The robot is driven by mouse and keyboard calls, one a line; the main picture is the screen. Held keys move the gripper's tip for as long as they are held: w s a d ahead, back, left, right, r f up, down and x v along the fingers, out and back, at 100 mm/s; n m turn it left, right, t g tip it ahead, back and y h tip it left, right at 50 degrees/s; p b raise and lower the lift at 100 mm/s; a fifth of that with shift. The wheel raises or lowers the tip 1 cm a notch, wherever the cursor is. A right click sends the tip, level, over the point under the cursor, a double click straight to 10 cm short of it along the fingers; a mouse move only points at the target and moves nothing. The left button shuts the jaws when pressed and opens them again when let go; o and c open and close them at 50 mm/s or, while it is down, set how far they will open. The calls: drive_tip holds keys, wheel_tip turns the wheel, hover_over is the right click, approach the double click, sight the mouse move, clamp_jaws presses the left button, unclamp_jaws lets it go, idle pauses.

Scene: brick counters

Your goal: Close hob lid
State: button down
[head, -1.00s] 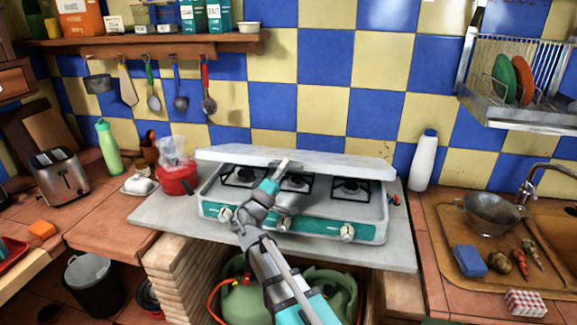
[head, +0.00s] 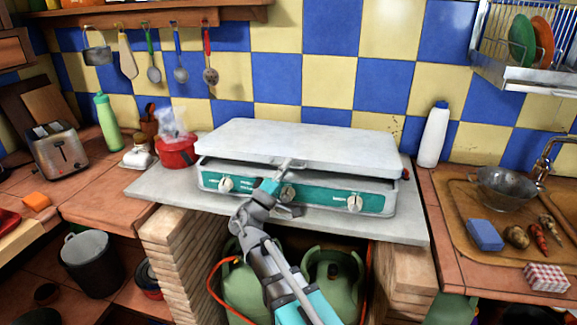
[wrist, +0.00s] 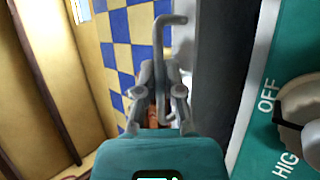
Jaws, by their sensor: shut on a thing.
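The white hob lid (head: 310,139) slopes over the hob, hiding the burners, with a narrow dark gap under its front edge. The hob (head: 320,199) has a teal front panel with several pale knobs; part of the panel and a knob (wrist: 300,103) show in the wrist view. My gripper (head: 278,178) is at the front middle of the hob, under the lid's front edge. It is shut on a grey bent rod (wrist: 160,38), whose tip meets the lid's edge in the head view. I cannot tell whether the rod is fixed to the lid.
A red pot (head: 177,152) stands just left of the hob and a white bottle (head: 433,135) to its right. Green gas cylinders (head: 338,272) stand below, between brick pillars. A sink with a colander (head: 503,188) is at the right.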

drive_tip(key=shift+a, duration=0.15)
drive_tip(key=c, duration=1)
unclamp_jaws()
drive_tip(key=shift+c, duration=0.2)
